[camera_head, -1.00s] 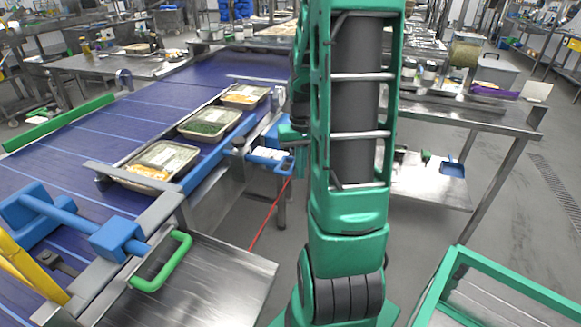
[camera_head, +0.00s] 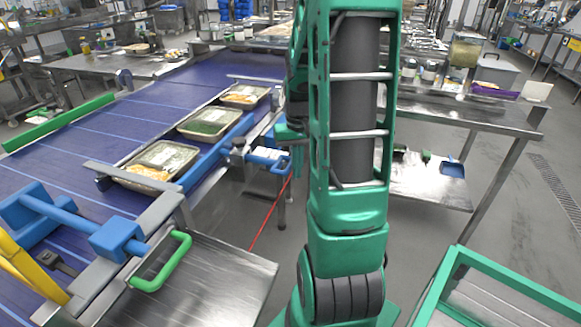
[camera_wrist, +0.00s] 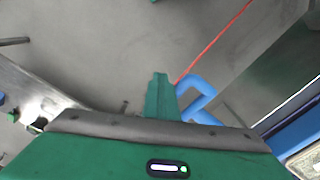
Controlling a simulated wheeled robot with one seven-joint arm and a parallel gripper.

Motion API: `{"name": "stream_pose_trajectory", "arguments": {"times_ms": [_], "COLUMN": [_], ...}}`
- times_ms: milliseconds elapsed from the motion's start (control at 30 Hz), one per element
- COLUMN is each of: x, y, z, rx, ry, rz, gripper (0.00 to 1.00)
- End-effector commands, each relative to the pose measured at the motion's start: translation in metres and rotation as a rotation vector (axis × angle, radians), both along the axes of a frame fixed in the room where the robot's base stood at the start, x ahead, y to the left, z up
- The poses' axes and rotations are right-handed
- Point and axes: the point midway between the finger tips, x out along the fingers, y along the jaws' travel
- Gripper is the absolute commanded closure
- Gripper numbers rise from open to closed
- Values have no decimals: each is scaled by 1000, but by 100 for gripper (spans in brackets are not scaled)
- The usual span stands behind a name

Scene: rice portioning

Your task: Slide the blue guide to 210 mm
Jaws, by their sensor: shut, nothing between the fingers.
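The blue guide (camera_head: 208,160) is a long blue rail along the right side of the belt, beside the food trays. A blue looped handle (camera_head: 283,166) with a white plate stands off its side. My gripper (camera_head: 297,160) is shut and empty, fingers down, just right of the handle. In the wrist view the shut fingers (camera_wrist: 160,88) are close beside the blue handle (camera_wrist: 196,90). I cannot tell whether they touch it. No readable millimetre scale shows.
The blue conveyor belt (camera_head: 75,150) carries several food trays, the nearest tray (camera_head: 160,162) beside the rail. A green-handled steel plate (camera_head: 215,275) lies at the front. A red cable (camera_head: 265,222) runs below the handle. A steel table (camera_head: 480,118) stands right of my arm.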

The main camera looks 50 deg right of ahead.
Motion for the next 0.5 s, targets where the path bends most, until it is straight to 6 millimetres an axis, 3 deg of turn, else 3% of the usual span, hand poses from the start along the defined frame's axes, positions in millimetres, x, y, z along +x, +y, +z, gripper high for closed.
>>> {"name": "stream_pose_trajectory", "arguments": {"times_ms": [500], "x": [4], "y": [1], "z": [0], "rx": [-1], "ry": [-2], "rz": [1], "gripper": [100]}}
